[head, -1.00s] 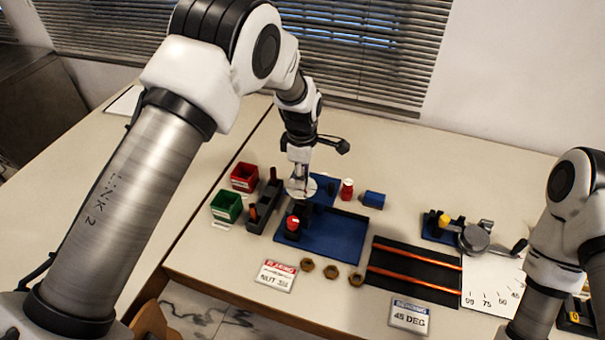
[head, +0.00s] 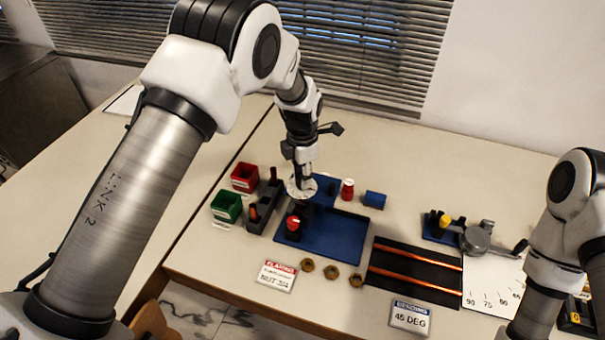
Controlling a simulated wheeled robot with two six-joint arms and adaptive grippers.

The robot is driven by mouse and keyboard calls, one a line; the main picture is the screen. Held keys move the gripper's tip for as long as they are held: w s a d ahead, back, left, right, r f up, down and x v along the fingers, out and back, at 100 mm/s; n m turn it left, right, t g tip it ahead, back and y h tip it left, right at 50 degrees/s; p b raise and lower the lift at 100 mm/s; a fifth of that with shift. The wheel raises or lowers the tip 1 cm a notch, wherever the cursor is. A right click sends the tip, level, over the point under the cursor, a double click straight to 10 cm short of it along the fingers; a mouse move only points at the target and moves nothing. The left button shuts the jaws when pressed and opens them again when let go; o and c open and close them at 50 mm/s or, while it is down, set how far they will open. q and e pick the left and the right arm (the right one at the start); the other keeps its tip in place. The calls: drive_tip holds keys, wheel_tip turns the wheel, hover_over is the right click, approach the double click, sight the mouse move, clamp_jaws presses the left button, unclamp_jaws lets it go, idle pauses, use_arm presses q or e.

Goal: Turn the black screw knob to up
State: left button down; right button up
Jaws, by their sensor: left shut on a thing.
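My left gripper (head: 303,178) points down at the back left of the blue tray, over a pale round disc (head: 293,191). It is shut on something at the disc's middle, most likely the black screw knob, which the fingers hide. Which way the knob points cannot be told. A dark block below the disc is partly visible. My right arm (head: 562,235) shows at the right edge; its gripper is out of the picture.
On the blue tray (head: 340,240) stands a black base with a red cap (head: 293,223). Red (head: 245,177) and green bins (head: 227,206) stand left, a red-topped bottle (head: 347,188) and blue block (head: 374,200) right. Brass nuts (head: 331,272) lie in front.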

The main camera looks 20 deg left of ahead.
use_arm(q)
drive_tip(key=shift+s+f, duration=0.25)
drive_tip(key=c, duration=0.8)
unclamp_jaws()
drive_tip(key=shift+w+r, duration=0.1)
drive_tip(key=shift+r, duration=0.05)
drive_tip(key=shift+r, duration=0.35)
wheel_tip(320, 180, up, 11)
drive_tip(key=shift+r, duration=0.1)
